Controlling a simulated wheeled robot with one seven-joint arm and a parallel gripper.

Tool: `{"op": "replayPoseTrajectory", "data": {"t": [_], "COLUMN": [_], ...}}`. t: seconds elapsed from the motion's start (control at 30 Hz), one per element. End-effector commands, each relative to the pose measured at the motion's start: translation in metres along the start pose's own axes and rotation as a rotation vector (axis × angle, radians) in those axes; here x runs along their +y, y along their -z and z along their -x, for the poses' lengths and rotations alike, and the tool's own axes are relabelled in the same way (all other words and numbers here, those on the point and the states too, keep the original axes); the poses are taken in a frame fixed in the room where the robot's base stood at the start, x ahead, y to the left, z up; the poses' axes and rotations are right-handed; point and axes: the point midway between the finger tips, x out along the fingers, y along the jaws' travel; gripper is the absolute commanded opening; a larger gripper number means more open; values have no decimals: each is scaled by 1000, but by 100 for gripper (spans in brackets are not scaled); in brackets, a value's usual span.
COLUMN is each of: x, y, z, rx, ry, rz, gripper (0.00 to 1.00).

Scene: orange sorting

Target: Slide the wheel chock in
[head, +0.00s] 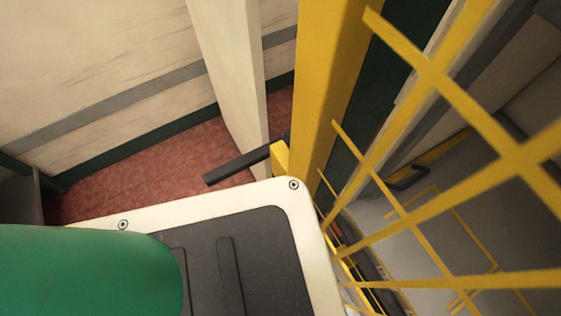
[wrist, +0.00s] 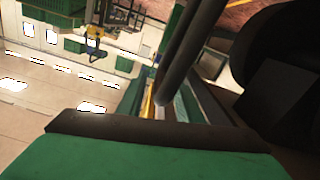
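I cannot make out a wheel chock in either view. The head view does not show my gripper. In the wrist view, dark bars run down to the middle and large black shapes fill the right side. I cannot tell which of these, if any, are my gripper's fingers. No held object can be made out there.
In the head view, a yellow post (head: 325,100) and yellow mesh (head: 440,75) stand at the right. A dark bar (head: 237,165) sticks out left near the post's foot. Reddish floor (head: 150,165) lies below a pale wall (head: 90,70) at the left.

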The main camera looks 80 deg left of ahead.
Motion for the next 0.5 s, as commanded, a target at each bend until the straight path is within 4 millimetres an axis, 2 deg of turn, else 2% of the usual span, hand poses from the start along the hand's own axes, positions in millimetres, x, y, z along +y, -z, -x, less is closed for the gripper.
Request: {"op": "replayPoseTrajectory", "data": {"t": [0.5], "x": [6], "y": [23], "z": [3], "rx": [1], "ry": [-1], "rz": [1], "gripper": [33]}}
